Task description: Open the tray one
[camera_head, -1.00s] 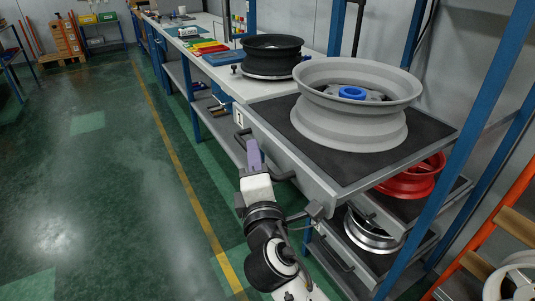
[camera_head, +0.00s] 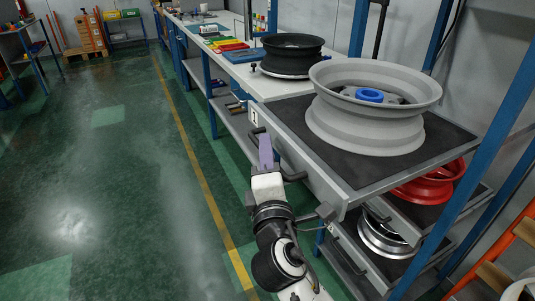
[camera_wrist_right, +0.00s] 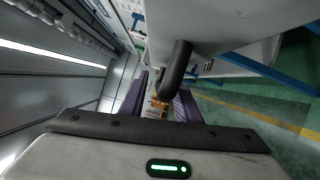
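Tray one (camera_head: 345,197) is the top tray of the rack, with a dark mat and a label "1" on its front. A large grey wheel rim with a blue hub ring (camera_head: 370,95) stands on it. Its black bar handle (camera_head: 292,177) runs along the front and also shows in the wrist view (camera_wrist_right: 175,72). My right gripper (camera_head: 265,151) is at this handle, in front of the tray. In the wrist view its purple fingers (camera_wrist_right: 160,100) are apart, with the handle's end between them. Firm contact cannot be told. My left gripper is out of view.
Lower trays hold a red rim (camera_head: 425,185) and a silver rim (camera_head: 385,236). A workbench with a black rim (camera_head: 290,53) adjoins the rack. Blue posts stand at the right. The green floor (camera_head: 130,190) to the left is clear.

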